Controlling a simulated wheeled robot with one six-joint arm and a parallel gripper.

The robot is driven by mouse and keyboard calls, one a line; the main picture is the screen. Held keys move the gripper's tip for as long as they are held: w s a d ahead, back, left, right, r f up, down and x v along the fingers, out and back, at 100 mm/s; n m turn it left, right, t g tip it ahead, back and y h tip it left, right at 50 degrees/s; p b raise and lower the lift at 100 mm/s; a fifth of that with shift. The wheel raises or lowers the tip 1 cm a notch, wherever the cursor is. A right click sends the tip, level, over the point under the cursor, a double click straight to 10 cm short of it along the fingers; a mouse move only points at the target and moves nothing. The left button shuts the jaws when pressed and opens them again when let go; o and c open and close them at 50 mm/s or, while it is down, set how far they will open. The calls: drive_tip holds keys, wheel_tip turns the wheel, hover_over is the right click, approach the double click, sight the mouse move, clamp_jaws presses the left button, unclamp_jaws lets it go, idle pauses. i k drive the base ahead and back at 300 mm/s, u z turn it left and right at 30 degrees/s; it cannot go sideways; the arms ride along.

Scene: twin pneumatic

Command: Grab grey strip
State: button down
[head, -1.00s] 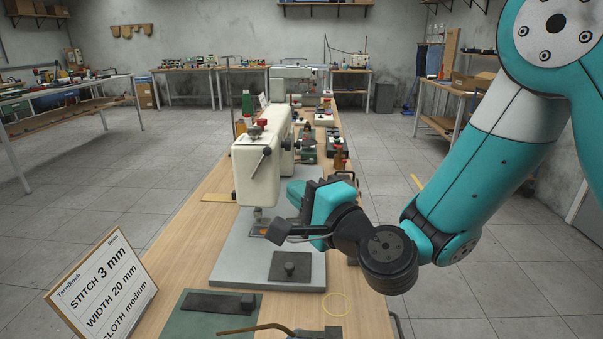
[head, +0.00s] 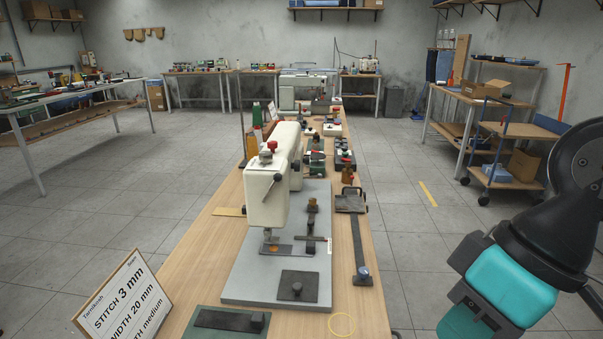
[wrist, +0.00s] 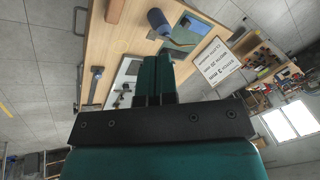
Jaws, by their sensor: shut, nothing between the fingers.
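A long grey strip (head: 358,245) with a knob at its near end lies along the right side of the workbench in the head view. It also shows in the wrist view (wrist: 91,90). A shorter dark grey strip (head: 226,320) with a small block at one end lies on a green mat at the bench's near end. I cannot tell which strip is meant. My gripper (wrist: 154,55) is shut and empty, its two teal fingers together. In the head view my wrist is at the lower right, off the bench, apart from both strips.
A cream sewing machine (head: 268,190) stands on a grey base plate (head: 240,290). A tilted sign (head: 122,300) stands at the near left. A yellow ring (head: 342,325) lies near the front.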

sight(308, 251)
drive_tip(key=z, duration=1.45)
drive_tip(key=i, duration=2.45)
drive_tip(key=u, duration=3.95)
drive_tip(key=i, duration=0.5)
